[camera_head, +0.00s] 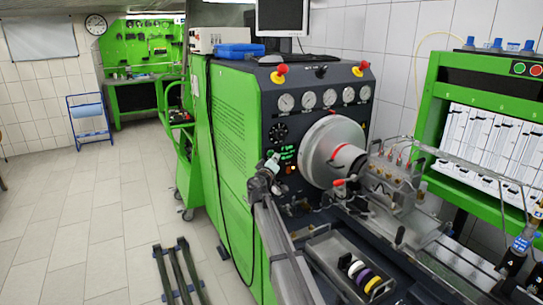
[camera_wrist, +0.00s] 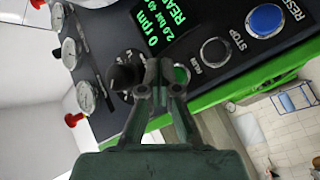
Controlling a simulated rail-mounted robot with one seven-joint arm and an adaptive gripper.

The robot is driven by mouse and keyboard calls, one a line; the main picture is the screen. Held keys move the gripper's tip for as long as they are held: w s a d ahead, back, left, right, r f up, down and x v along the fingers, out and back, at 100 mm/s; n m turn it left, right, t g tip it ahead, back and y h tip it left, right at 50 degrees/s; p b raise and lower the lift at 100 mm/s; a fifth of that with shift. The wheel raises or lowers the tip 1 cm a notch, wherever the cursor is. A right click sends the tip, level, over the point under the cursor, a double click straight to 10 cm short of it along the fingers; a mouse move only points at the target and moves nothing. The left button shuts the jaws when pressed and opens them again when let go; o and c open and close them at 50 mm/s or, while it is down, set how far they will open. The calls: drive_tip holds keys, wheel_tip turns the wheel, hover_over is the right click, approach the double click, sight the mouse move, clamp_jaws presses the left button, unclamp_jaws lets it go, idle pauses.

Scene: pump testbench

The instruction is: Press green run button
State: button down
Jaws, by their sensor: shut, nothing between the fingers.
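The green run button (camera_wrist: 182,75) shows in the wrist view just right of my fingertips, partly hidden by them, with the label RUN beside it. My gripper (camera_wrist: 160,72) is shut and empty, its tips in front of the panel beside the button. Whether the tips touch the panel cannot be told. In the head view my gripper (camera_head: 272,163) is at the left part of the testbench's control panel, and the run button cannot be made out there. The green-lettered display (camera_wrist: 164,22) reads 0 rpm.
A dark STOP button (camera_wrist: 215,52) and a blue RESET button (camera_wrist: 266,20) lie right of the run button. A black knob (camera_wrist: 124,75) is close left of my fingertips. Several gauges (camera_wrist: 87,97) line the panel. The large grey drum (camera_head: 320,150) stands right of my gripper.

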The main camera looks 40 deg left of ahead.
drive_tip(key=shift+w+a+f+b, duration=0.15)
drive_tip(key=shift+a+b, duration=0.2)
drive_tip(key=shift+b, duration=0.4)
